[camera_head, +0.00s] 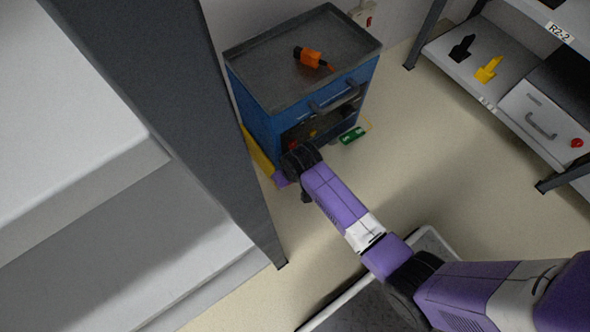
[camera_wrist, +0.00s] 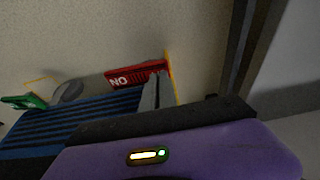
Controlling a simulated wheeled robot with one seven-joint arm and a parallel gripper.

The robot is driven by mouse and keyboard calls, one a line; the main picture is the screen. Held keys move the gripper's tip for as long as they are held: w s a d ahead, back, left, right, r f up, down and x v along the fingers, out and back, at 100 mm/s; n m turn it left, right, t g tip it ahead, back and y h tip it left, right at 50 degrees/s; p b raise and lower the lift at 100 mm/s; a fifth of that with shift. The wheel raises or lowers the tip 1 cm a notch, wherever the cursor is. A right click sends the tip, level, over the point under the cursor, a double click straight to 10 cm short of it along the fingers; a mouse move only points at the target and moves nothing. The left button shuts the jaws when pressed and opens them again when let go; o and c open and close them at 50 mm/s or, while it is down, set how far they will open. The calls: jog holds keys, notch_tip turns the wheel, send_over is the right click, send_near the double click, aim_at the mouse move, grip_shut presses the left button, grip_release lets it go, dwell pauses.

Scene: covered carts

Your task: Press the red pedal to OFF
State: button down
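In the wrist view a red pedal (camera_wrist: 135,77) with white letters that read "NO" from here lies beyond the dark front edge of my gripper, apart from it. A green pedal (camera_wrist: 25,101) is at the left edge of that view. In the head view the green pedal (camera_head: 352,135) is on the floor beside the blue cart (camera_head: 262,128); the red pedal cannot be made out surely there. My arm reaches down to the cart's lower front.
An orange drill (camera_head: 312,58) lies on the cart's grey top. A dark grey post (camera_head: 190,120) and white shelves (camera_head: 80,110) stand close on the left. A rack (camera_head: 455,55) with tools and a drawer stands at right. Floor between cart and rack is clear.

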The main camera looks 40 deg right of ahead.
jog(key=shift+f, duration=0.15)
notch_tip(320, 180, up, 7)
jog(key=p, duration=0.7)
jog(key=shift+p, duration=0.4)
dwell(0.4)
